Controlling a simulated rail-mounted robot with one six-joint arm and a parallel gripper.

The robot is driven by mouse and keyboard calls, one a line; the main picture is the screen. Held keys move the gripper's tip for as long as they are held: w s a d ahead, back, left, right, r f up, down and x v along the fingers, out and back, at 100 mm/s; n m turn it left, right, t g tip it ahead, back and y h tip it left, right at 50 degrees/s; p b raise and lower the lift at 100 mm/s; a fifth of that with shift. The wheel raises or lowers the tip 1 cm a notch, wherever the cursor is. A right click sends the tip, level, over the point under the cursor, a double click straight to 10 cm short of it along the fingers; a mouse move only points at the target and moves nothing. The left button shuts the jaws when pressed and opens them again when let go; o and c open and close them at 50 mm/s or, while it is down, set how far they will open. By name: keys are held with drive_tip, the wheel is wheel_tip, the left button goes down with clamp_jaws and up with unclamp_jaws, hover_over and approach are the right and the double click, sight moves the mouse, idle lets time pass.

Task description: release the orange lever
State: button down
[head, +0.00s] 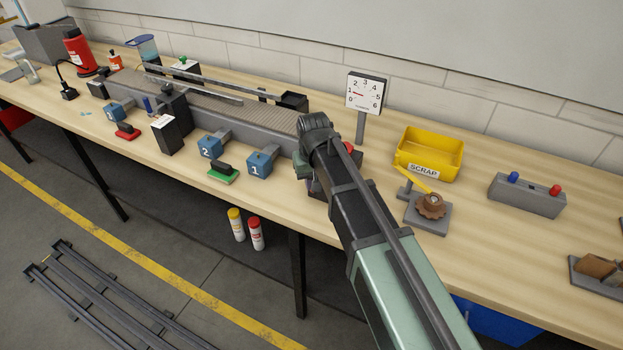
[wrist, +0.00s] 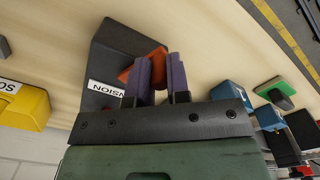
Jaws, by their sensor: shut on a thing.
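The orange lever (wrist: 128,75) shows in the wrist view at a dark grey box (wrist: 108,60) with a white label ending in "NSION". My gripper (wrist: 163,62) has its two purple-grey fingers around the lever and is shut on it. Part of the lever is hidden behind the fingers. In the head view my arm covers the lever, most of the box and the gripper.
A dial gauge (head: 365,92) stands behind, its red needle near 1. A yellow scrap bin (head: 428,152) and a small stand with a brown gear-like wheel (head: 432,206) are to the right. Blue blocks numbered 2 (head: 210,146) and 1 (head: 261,162) stand left.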

drive_tip(key=shift+s+d+n, duration=0.1)
drive_tip(key=shift+n, duration=0.2)
drive_tip(key=c, duration=1.1)
unclamp_jaws()
drive_tip(key=shift+r, duration=0.1)
wheel_tip(320, 180, up, 11)
drive_tip(key=p, duration=1.1)
drive_tip(key=shift+f, duration=0.2)
